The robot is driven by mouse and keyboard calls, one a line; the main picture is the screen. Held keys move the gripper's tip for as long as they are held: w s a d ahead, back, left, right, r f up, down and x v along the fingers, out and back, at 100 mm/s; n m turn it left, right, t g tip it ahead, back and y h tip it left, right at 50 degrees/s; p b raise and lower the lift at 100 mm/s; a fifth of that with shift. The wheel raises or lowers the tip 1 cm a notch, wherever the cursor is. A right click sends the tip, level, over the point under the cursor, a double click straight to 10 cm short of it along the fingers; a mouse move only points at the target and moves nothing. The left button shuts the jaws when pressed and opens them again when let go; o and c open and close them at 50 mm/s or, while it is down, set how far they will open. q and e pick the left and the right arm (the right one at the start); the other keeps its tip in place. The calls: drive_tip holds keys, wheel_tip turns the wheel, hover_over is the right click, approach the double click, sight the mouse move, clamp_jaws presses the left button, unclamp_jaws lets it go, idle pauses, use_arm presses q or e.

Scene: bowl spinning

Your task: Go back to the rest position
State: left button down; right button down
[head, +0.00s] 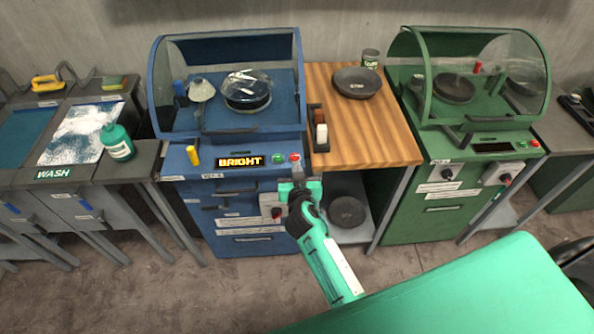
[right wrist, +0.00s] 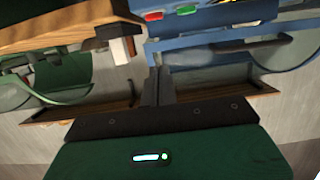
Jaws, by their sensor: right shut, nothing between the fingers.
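My right gripper (head: 299,177) is in front of the blue machine (head: 228,210), close to its red and green buttons at the right end of the panel. Its fingers (right wrist: 158,88) are shut and empty in the right wrist view. The buttons show above the fingers there, with the red one (right wrist: 154,15) nearest. The blue machine's display (head: 240,160) reads BRIGHT. My left gripper is not in the head view.
A wooden table (head: 385,135) with a dark bowl (head: 357,83) stands to the right of the blue machine. A green machine (head: 440,205) stands beyond it. A wash station (head: 60,175) with a green bottle (head: 117,140) is at the left. The floor in front is clear.

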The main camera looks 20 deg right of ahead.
drive_tip(key=shift+s, duration=0.1)
drive_tip(key=s+f+n+g+y, duration=0.1)
drive_tip(key=s+f+g, duration=0.1)
drive_tip(key=s+f, duration=0.65)
drive_tip(key=s+a+f+n+g+y, duration=0.1)
drive_tip(key=s+f+n+g+y, duration=0.2)
drive_tip(key=f, duration=1.1)
drive_tip(key=s+f+g, duration=0.2)
drive_tip(key=s+f, duration=0.5)
drive_tip(key=f, duration=0.5)
drive_tip(key=s+d+f+g, duration=0.2)
drive_tip(key=s+f, duration=0.3)
drive_tip(key=s, duration=0.6)
drive_tip(key=s+d+f+n+g, duration=0.1)
drive_tip(key=s+d+f+g, duration=0.1)
drive_tip(key=s+f, duration=0.4)
drive_tip(key=s+d+f+g, duration=0.2)
drive_tip(key=s+d+f, duration=0.2)
drive_tip(key=s, duration=1.3)
drive_tip(key=shift+f+g, duration=0.4)
drive_tip(key=shift+f, duration=0.45)
drive_tip(key=shift+a, duration=0.1)
